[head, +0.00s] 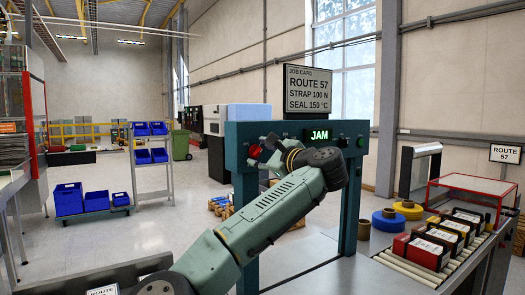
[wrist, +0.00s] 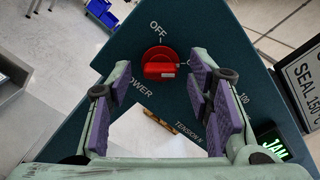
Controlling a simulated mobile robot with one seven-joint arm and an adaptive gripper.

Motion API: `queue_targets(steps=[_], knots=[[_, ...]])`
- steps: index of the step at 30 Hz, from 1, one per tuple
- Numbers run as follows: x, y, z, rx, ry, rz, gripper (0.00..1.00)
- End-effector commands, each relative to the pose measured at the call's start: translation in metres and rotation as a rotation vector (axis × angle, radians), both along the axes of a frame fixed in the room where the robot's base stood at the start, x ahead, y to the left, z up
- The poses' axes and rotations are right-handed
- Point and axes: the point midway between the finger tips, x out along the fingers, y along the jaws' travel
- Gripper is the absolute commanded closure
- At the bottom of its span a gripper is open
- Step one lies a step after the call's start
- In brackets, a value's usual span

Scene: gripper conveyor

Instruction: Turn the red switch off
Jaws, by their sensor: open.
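The red switch (wrist: 159,68) is a round red knob with a raised bar handle on the dark teal panel (wrist: 235,45). In the wrist view the word OFF stands above it. Its bar lies crosswise, not in line with the OFF mark. Part of the POWER label and the area right of the knob are hidden by my fingers. My gripper (wrist: 159,80) is open, with one purple-padded finger on each side of the knob; I see no contact. In the head view the switch (head: 254,151) is at the panel's left end, close to my gripper (head: 267,150).
A green JAM display (head: 319,134) and a job card sign (head: 307,88) are on the panel's frame. The roller conveyor (head: 420,272) with several boxes is at the right. Tape rolls (head: 408,211) stand behind it. Open floor lies at the left.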

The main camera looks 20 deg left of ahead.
Motion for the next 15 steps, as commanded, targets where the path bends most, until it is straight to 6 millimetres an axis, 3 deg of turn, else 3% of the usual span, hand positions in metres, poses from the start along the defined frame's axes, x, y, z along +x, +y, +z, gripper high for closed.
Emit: queue_targets(steps=[6,15], knots=[[0.0002,0.0002,-0.0004,0.000,0.000,0.000,0.53],[0.0001,0.0000,-0.0002,0.000,0.000,0.000,0.73]])
